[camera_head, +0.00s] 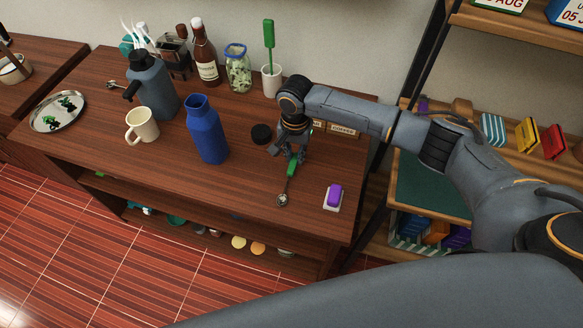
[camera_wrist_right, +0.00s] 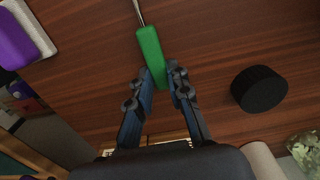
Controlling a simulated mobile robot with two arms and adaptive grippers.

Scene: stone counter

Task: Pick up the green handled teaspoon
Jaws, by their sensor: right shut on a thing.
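The green-handled teaspoon (camera_head: 284,190) is near the right part of the wooden counter, its metal bowl toward the front edge. Its green handle (camera_wrist_right: 151,56) shows large in the right wrist view. My right gripper (camera_head: 293,160) points down at the handle end, and in the right wrist view the fingers (camera_wrist_right: 161,80) are shut on the handle's end, one on each side. I cannot tell whether the spoon still touches the counter. My left gripper is not in view.
A black lid (camera_head: 261,134) lies left of my right gripper; a purple sponge (camera_head: 334,195) on a white holder lies to the right. A blue bottle (camera_head: 206,130), cream mug (camera_head: 142,125) and grey pitcher (camera_head: 152,85) stand left. A white cup (camera_head: 272,82) is behind.

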